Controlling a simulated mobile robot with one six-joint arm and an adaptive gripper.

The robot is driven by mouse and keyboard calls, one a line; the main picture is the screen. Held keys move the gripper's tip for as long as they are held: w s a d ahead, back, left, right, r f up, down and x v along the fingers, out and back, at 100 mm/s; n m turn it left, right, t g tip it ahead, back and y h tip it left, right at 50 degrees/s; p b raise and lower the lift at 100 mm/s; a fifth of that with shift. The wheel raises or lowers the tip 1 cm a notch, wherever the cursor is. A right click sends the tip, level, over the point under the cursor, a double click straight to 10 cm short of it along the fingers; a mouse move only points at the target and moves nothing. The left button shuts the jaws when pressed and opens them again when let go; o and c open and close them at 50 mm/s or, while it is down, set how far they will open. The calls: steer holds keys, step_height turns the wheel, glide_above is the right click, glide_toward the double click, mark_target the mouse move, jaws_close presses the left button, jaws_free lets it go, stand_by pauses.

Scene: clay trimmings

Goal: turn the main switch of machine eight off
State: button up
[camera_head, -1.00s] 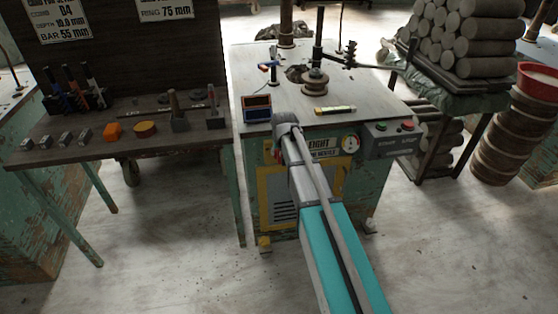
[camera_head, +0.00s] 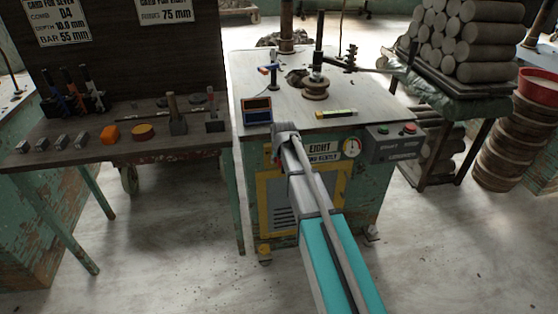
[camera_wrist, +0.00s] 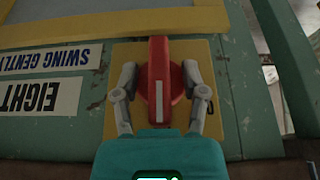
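In the wrist view a red rotary switch (camera_wrist: 158,52) sits on a yellow plate, its handle bar upright in the picture with a pale stripe on the lower half. My gripper (camera_wrist: 160,72) is open, with one finger on each side of the red switch. Whether the fingertips touch it I cannot tell. In the head view machine eight (camera_head: 340,200) is a green cabinet with an "EIGHT" sign (camera_head: 318,148). My arm reaches its front left of that sign and hides most of the switch.
A control box (camera_head: 395,143) with red and green buttons is on the machine's right. A tool table (camera_head: 100,140) stands left. Clay rolls (camera_head: 480,30) are stacked at right.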

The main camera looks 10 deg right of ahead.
jaws_close()
